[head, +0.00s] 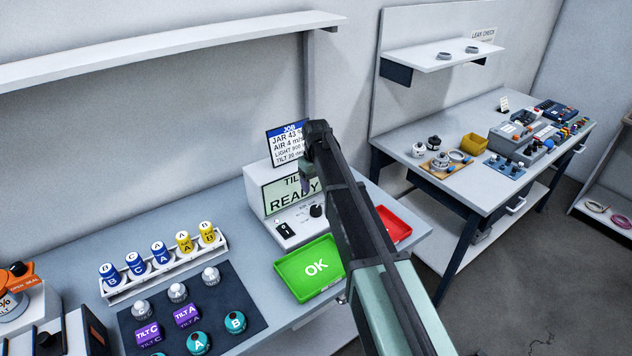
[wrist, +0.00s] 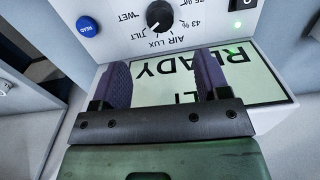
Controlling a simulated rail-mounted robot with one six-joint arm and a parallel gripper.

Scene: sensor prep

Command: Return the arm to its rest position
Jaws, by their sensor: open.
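My gripper (wrist: 163,85) shows in the wrist view with its two purple jaw pads apart and nothing between them. Behind the pads is the white tester's display (wrist: 160,88), reading READY, upside down in this view. In the head view my gripper (head: 306,182) hangs in front of the tester (head: 256,196), and my arm reaches up from the lower right. The arm hides part of the tester and of the red tray behind it. I cannot tell from these views how far the gripper is from the tester's face.
A green OK tray (head: 285,280) and a red tray (head: 394,229) flank my arm. A white rack (head: 110,293) of labelled vials and a dark mat (head: 245,318) with several sensors lie to the left. A shelf (head: 150,48) hangs above. A second bench (head: 405,155) stands at right.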

